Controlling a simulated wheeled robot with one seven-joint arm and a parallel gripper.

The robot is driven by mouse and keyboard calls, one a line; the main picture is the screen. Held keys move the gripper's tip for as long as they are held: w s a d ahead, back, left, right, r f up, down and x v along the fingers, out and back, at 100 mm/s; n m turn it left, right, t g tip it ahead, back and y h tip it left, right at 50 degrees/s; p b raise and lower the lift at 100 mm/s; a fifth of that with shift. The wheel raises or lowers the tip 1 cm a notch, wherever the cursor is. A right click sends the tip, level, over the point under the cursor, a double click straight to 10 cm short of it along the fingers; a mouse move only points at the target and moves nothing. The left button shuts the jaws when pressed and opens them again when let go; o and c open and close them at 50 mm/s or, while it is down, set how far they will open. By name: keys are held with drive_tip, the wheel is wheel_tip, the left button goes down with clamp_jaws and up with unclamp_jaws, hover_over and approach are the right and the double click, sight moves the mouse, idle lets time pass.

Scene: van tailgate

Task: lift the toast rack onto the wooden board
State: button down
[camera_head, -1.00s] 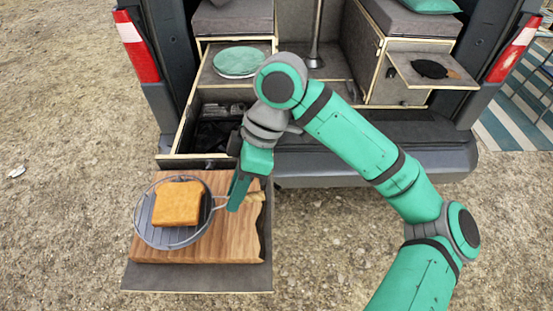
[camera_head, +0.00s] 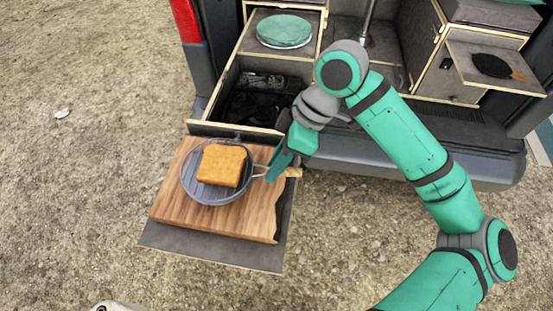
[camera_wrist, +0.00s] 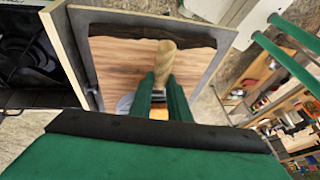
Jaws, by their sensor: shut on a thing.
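The toast rack (camera_head: 190,190) is a round grey wire grill with a slice of toast (camera_head: 221,166) lying on it. It appears level over the middle of the wooden board (camera_head: 172,209) in the head view. I cannot tell whether it touches the board or hovers just above. My gripper (camera_head: 271,174) is shut on the rack's handle at the right. In the wrist view the handle's wooden grip (camera_wrist: 165,62) runs between my green fingers (camera_wrist: 161,88), and most of the rack is hidden behind them.
The board lies on a dark grey pull-out shelf (camera_head: 205,252). Behind it is an open drawer (camera_head: 245,105) with dark contents. A green plate (camera_head: 284,30) sits on a counter further back. A dark pan (camera_head: 490,65) lies on a shelf at the right. Gravelly ground surrounds the shelf.

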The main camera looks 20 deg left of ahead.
drive_tip(key=shift+w+f, duration=0.1)
drive_tip(key=shift+f, duration=2.05)
drive_tip(key=c, duration=1.6)
unclamp_jaws()
drive_tip(key=shift+w, duration=0.1)
drive_tip(key=v, duration=1)
drive_tip(key=shift+d+r, duration=0.1)
drive_tip(key=shift+r, duration=0.3)
